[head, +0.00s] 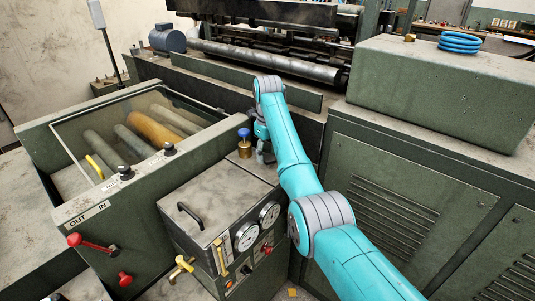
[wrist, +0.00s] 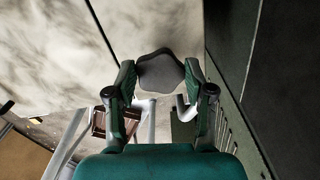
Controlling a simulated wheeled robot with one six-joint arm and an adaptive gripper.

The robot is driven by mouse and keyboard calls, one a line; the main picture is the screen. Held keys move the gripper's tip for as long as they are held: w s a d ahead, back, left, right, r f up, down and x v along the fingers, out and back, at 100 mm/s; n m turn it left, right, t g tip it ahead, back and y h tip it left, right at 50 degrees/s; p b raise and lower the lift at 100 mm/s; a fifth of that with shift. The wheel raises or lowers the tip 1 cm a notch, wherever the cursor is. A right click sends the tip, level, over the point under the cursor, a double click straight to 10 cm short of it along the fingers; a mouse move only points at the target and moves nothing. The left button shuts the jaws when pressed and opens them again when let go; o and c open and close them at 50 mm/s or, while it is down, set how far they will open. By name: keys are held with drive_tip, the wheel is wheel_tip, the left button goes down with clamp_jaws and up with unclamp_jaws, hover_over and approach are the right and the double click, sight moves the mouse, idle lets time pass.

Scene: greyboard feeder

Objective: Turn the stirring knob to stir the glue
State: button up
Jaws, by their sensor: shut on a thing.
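The stirring knob (wrist: 160,72) is a dark grey, lobed knob in the upper middle of the wrist view. My gripper (wrist: 160,82) has one finger pad on each side of it and is shut on it. In the head view my gripper (head: 265,148) points down at the back right corner of the grey metal box (head: 215,185). There the knob cannot be made out behind the gripper. The glue is not visible.
A brass fitting with a blue top (head: 244,143) stands close left of my gripper. The box has a black handle (head: 190,215) and two gauges (head: 246,237). A glass-covered bin (head: 75,150) with rolls is at left; a green cabinet (head: 400,190) is at right.

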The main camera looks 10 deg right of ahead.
drive_tip(key=shift+m, duration=1.3)
drive_tip(key=shift+m, duration=0.3)
drive_tip(key=o, duration=1.2)
drive_tip(key=shift+c, duration=0.2)
